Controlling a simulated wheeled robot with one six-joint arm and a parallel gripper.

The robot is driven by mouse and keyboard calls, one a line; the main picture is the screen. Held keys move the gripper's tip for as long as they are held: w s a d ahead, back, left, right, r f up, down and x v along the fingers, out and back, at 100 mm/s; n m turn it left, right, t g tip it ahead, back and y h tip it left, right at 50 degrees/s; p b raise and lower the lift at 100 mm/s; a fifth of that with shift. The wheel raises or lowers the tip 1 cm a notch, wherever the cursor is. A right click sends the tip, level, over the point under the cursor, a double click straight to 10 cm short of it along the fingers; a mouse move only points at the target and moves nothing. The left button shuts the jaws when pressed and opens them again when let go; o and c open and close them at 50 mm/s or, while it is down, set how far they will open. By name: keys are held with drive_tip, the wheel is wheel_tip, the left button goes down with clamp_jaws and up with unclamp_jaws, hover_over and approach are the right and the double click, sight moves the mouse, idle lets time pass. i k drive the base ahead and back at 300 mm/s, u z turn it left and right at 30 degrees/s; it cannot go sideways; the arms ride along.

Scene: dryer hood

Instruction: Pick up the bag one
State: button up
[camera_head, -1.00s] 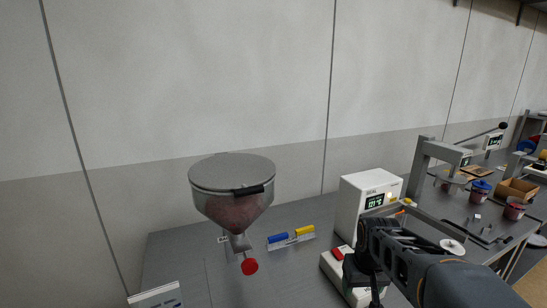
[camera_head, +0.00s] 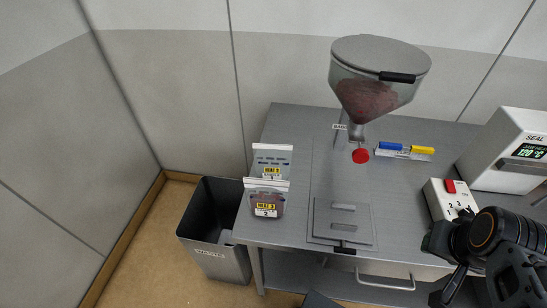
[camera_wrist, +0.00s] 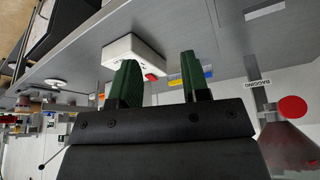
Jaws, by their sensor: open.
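Two bags stand one behind the other at the left end of the bench in the head view. The rear bag (camera_head: 270,161) has a pale top and a yellow label with a small digit that I cannot read surely. The front bag (camera_head: 266,205) has a white top strip, dark reddish contents and a yellow label that seems to show a 2. My gripper (camera_wrist: 160,72) is open and empty, its two green fingers apart in the wrist view. In the head view my arm is at the lower right, well right of both bags, which do not show in the wrist view.
A hopper (camera_head: 377,82) with a red knob (camera_head: 360,156) stands behind a flat plate (camera_head: 340,222). The sealer (camera_head: 508,150) and a white switch box (camera_head: 447,200) stand at the right. A dark bin (camera_head: 215,230) is on the floor left of the bench.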

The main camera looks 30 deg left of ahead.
sight(272, 162)
drive_tip(key=u, duration=2.55)
drive_tip(key=k, duration=1.3)
drive_tip(key=u, duration=1.05)
drive_tip(key=i, duration=0.95)
drive_tip(key=z, duration=0.65)
drive_tip(key=i, duration=0.9)
drive_tip(key=z, duration=1.4)
drive_tip(key=i, duration=0.45)
drive_tip(key=z, duration=0.45)
